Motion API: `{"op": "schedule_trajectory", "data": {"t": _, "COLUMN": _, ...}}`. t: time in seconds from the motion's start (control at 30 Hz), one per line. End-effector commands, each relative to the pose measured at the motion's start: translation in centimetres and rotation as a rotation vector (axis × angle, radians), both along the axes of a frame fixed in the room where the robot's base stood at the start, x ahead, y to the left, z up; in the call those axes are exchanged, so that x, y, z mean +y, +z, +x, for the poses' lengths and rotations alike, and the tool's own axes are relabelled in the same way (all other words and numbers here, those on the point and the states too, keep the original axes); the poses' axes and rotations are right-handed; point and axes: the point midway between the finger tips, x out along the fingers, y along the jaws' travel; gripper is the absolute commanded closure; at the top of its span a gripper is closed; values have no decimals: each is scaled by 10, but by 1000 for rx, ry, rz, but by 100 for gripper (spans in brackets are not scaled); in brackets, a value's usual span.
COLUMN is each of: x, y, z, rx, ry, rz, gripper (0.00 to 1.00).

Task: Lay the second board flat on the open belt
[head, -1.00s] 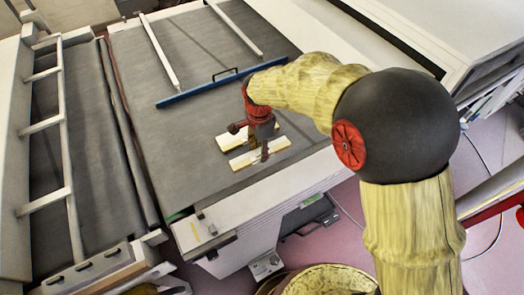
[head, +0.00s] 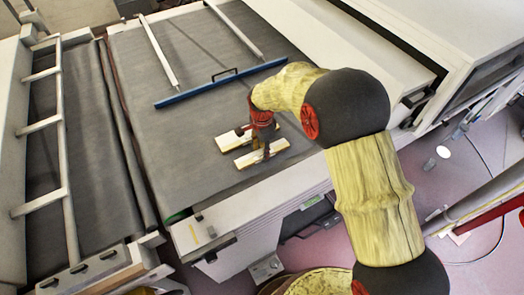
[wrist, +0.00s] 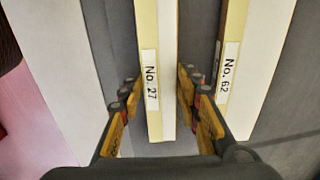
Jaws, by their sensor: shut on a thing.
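Two pale narrow boards lie side by side on the dark grey belt (head: 190,165) in the head view. The nearer board (head: 274,150), labelled No. 27 in the wrist view (wrist: 154,110), is between the fingers of my gripper (head: 262,152). My gripper (wrist: 160,97) is shut on this board across its width. The other board (head: 226,144), labelled No. 62 in the wrist view (wrist: 232,50), lies parallel on the far side, with a gap between them. Board No. 27 looks level and at or very near the belt; exact contact is hidden.
A blue bar (head: 215,85) with a black handle crosses the belt behind the boards. A white side rail (head: 270,195) edges the belt in front. A white ladder-like frame (head: 65,150) stands at the left. Bare belt lies left of the boards.

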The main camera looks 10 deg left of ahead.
Motion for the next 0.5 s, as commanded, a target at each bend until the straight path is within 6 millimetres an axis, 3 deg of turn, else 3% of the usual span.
{"op": "schedule_trajectory", "data": {"t": 0.23, "x": 0, "y": -3, "z": 0, "rx": 1, "ry": 0, "rz": -1, "gripper": 92}}
{"op": "schedule_trajectory", "data": {"t": 0.27, "x": 0, "y": -3, "z": 0, "rx": 1, "ry": 0, "rz": -1, "gripper": 66}}
{"op": "schedule_trajectory", "data": {"t": 0.5, "x": 0, "y": -3, "z": 0, "rx": 1, "ry": 0, "rz": -1, "gripper": 52}}
